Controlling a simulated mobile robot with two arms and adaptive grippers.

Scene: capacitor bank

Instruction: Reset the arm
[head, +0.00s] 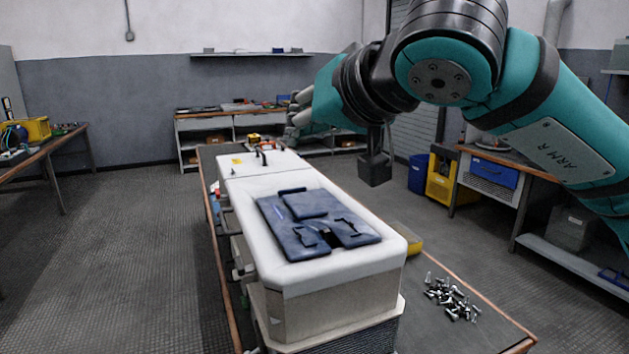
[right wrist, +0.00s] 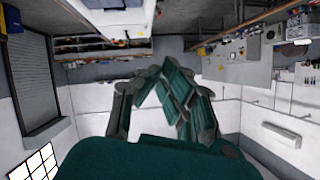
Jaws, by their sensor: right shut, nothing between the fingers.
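My right arm (head: 555,130) comes in from the right of the head view, raised and bent over the workbench. Its gripper (head: 298,108) points left, high above the far part of the bench. In the right wrist view the gripper fingers (right wrist: 165,95) are drawn together, with nothing between them. My left gripper shows in neither view.
A white capacitor bank unit (head: 335,270) with blue panels (head: 318,222) on top stands on the central workbench (head: 480,310). Loose bolts (head: 452,298) lie at its right. Side benches (head: 45,150) stand left and right. The floor (head: 140,250) at left is clear.

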